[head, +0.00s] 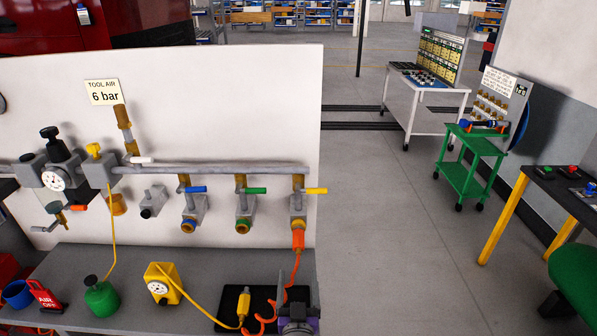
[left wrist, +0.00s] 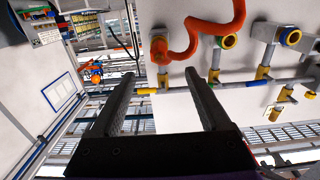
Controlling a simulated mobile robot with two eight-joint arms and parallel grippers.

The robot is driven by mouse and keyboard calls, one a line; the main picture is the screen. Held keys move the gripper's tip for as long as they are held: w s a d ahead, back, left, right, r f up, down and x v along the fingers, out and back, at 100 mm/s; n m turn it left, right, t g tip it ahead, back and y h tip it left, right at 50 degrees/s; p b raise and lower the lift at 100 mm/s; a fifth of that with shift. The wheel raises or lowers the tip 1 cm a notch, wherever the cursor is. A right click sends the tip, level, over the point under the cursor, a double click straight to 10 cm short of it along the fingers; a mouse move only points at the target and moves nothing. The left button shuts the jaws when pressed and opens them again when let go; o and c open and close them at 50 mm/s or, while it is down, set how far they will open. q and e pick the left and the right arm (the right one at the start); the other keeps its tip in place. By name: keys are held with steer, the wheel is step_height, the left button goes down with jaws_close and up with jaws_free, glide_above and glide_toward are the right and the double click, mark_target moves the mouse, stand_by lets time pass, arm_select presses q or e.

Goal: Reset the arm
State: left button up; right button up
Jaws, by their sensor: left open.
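My left gripper (head: 297,312) shows at the bottom edge of the head view, in front of the bench's right end. In the left wrist view its two fingers (left wrist: 158,80) stand well apart with nothing between them. The orange coiled hose (head: 297,262) hangs from the right-hand valve just behind the gripper, and it also shows in the left wrist view (left wrist: 190,45). Whether the gripper touches the hose cannot be told. My right gripper is in neither view.
A grey bench (head: 215,262) under the white air panel (head: 240,105) carries a black tray (head: 232,296), a yellow gauge box (head: 163,283) and a green bottle (head: 101,298). A green cart (head: 468,160) and yellow-legged table (head: 502,220) stand right. Open floor (head: 390,240) lies between.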

arm_select(q)
steer(key=s+a+f+n+g+y, duration=0.1)
steer(key=s+a+g+y, duration=0.15)
steer(key=a, duration=0.55)
steer(key=s+a+f+n+g+y, duration=0.1)
steer(key=s+a+g+y, duration=0.2)
steer(key=a, duration=0.5)
steer(key=s+f+m+g+h, duration=0.1)
steer(key=s+f+g+h, duration=0.1)
steer(key=s, duration=0.6)
steer(key=s+a+f+m+g+h, duration=0.1)
steer(key=s+f+g+h, duration=0.2)
steer(key=s+g, duration=0.2)
steer(key=s, duration=0.3)
steer(key=shift+s+a, duration=0.2)
steer(key=shift+a, duration=0.05)
steer(key=shift+h, duration=0.25)
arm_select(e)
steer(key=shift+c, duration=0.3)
